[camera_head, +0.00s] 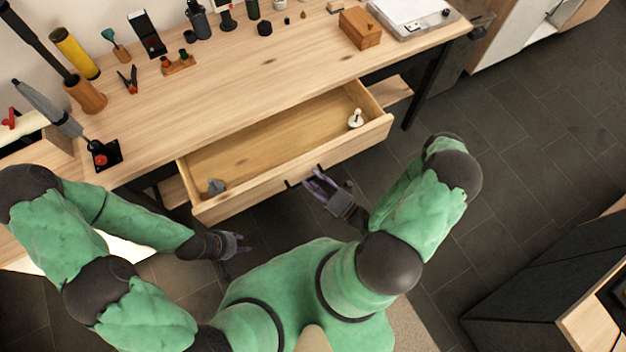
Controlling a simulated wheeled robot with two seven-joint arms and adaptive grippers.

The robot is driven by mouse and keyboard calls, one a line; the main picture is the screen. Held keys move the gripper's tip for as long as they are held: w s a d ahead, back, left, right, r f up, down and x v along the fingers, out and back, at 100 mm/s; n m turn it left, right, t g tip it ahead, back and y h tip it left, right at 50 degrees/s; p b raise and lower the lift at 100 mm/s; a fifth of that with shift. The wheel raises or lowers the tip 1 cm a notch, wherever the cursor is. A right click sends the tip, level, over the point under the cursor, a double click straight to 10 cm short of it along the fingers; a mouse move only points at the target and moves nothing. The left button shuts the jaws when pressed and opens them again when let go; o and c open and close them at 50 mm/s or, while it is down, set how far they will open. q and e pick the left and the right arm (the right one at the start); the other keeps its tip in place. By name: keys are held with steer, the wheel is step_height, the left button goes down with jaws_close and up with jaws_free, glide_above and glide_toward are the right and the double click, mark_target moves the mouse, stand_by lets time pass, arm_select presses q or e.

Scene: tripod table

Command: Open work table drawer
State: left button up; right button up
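The wooden work table (240,85) runs across the back, and its drawer (255,147) is pulled well out toward me. A dark handle (305,176) is on the drawer's front face. Inside the drawer are a small grey object (216,186) at the left and a small white object (355,119) at the right. My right gripper (318,184) is at the handle, its fingers beside or around the handle bar; whether they grip it is too small to tell. My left gripper (240,244) is below the drawer's left front corner, apart from it, and holds nothing visible.
Tools and small items stand along the table's back, with a wooden box (360,28) and a white device (412,14) at the right. A dark cabinet (545,300) is at the lower right. Tiled floor (520,150) is free right of the table.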

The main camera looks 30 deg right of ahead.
steer(key=shift+s, duration=0.1)
steer(key=v, duration=1.2)
stand_by(0.7)
